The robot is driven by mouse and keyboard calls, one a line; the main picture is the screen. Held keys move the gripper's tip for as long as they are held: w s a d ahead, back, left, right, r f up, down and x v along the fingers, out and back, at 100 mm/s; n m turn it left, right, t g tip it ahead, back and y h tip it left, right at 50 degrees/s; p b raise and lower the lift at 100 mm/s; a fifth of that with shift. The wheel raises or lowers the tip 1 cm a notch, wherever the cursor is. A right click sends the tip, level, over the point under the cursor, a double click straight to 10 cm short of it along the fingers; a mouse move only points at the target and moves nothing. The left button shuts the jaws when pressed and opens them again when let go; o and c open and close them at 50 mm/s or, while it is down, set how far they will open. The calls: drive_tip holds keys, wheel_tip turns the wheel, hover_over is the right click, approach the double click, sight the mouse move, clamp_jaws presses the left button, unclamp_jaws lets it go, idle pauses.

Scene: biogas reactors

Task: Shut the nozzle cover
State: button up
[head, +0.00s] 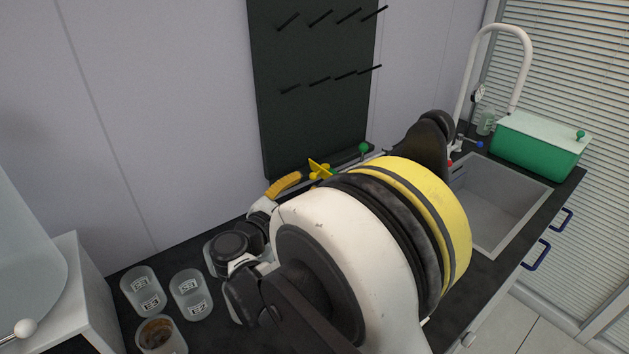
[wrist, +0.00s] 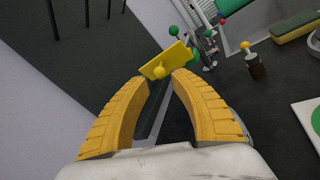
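The nozzle cover appears to be the yellow plate with a small yellow knob (wrist: 165,60) in the wrist view. It sits tilted just beyond my fingertips, with the knob close to the gap between them. It also shows small in the head view (head: 319,169), by the wall behind my arm. My gripper (wrist: 162,77) has two yellow ribbed fingers, partly spread with a gap between the tips. I see no clear contact with the plate. In the head view one yellow finger (head: 285,184) shows left of the plate. The nozzle itself cannot be made out.
A green-knobbed part (head: 364,148) stands right of the plate. A black pegboard (head: 315,95) hangs behind. Several labelled clear cups (head: 143,291) stand at lower left. A sink (head: 498,205) and a green box (head: 538,148) are at right. My arm hides much of the counter.

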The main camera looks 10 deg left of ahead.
sight(313, 177)
drive_tip(key=shift+b+x, duration=0.45)
drive_tip(key=shift+x, duration=1.85)
clamp_jaws()
